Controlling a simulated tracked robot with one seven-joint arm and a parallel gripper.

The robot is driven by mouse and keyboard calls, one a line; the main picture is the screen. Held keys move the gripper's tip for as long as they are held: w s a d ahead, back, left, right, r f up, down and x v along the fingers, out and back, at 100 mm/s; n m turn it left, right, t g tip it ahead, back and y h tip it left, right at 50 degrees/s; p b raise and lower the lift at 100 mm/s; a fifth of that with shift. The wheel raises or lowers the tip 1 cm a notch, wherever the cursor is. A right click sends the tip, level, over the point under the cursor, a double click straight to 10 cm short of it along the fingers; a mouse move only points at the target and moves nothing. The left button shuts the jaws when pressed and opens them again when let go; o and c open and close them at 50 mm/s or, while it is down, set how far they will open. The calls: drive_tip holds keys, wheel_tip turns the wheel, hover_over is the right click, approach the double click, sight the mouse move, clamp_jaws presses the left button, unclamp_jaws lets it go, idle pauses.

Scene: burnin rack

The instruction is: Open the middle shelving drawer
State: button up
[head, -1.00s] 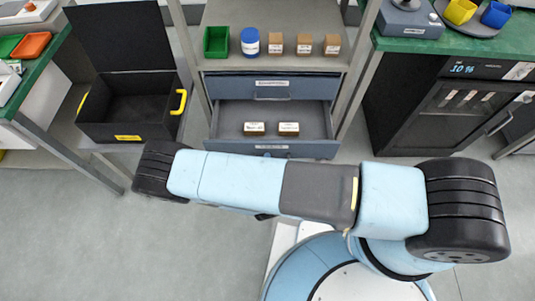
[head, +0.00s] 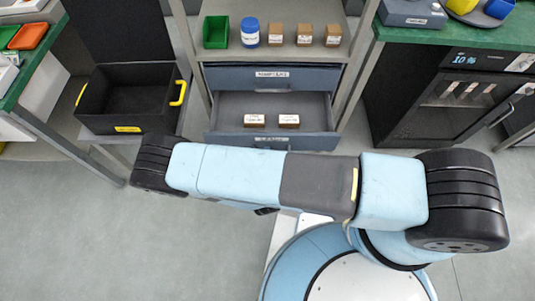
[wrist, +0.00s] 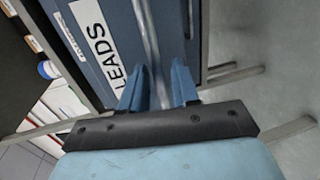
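The open shelving drawer (head: 230,138) is blue-grey and stands pulled out below a shut drawer (head: 300,78). Two small labelled brown boxes (head: 257,120) (head: 289,121) sit inside it. My arm crosses in front of its lower front edge in the head view. In the wrist view, a drawer front (wrist: 108,75) labelled "LEADS" shows close up, with a grey bar handle (wrist: 152,40). The gripper is hidden in the head view.
A green bin (head: 215,32), a blue-lidded jar (head: 249,32) and several brown boxes stand on the shelf above. A black case (head: 100,122) with yellow handles is at left. A dark glass-fronted cabinet (head: 425,118) is at right. Grey floor lies around my base.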

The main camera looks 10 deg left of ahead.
drive_tip(key=v, duration=1.2)
drive_tip(key=shift+s, duration=0.4)
